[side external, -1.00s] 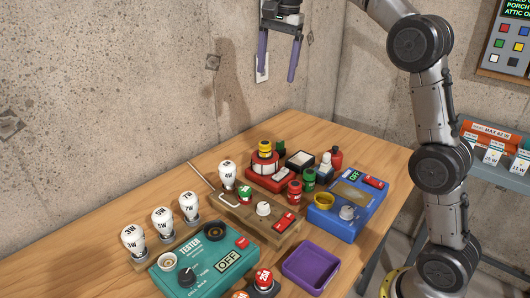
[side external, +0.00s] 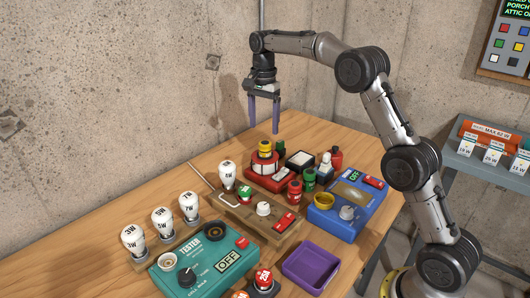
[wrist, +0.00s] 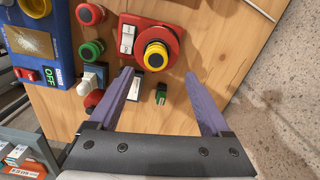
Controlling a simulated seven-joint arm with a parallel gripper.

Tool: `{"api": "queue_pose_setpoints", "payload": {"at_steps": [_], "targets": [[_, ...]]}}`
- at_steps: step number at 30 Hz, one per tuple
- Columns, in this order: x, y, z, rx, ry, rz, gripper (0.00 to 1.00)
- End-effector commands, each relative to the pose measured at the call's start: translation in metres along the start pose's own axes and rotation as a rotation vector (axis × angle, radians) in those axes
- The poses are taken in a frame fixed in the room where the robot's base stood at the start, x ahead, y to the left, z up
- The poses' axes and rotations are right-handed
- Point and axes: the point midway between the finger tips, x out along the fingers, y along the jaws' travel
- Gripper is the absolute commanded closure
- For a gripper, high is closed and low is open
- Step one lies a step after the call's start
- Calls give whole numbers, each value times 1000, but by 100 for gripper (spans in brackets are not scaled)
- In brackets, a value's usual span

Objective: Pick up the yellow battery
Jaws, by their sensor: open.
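A short yellow cylinder, apparently the yellow battery (side external: 264,146), stands upright on a red round piece above a red-and-white base. It also shows from above in the wrist view as a yellow disc (wrist: 155,57). My gripper (side external: 264,130) is open and empty, pointing down. In the side view it hangs above and slightly behind the yellow battery, not touching it. In the wrist view the purple fingers (wrist: 159,76) are spread apart, with the yellow disc just beyond the tips, between their lines.
A small green piece (side external: 280,146) stands close behind the battery. Red and green cylinders (side external: 308,180) and a blue box (side external: 343,212) are to the right. A teal tester (side external: 205,264), white bulbs (side external: 162,217) and a purple tray (side external: 311,269) are nearer the camera. The back of the table is clear.

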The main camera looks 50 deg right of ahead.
Motion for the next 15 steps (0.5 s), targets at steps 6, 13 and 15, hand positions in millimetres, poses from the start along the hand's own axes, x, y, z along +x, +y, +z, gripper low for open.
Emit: {"api": "queue_pose_setpoints", "payload": {"at_steps": [6,13,15], "targets": [[17,1,0,0,0,0,18],[40,6,4,0,-1,3,18],[49,8,5,0,-1,2,18]]}}
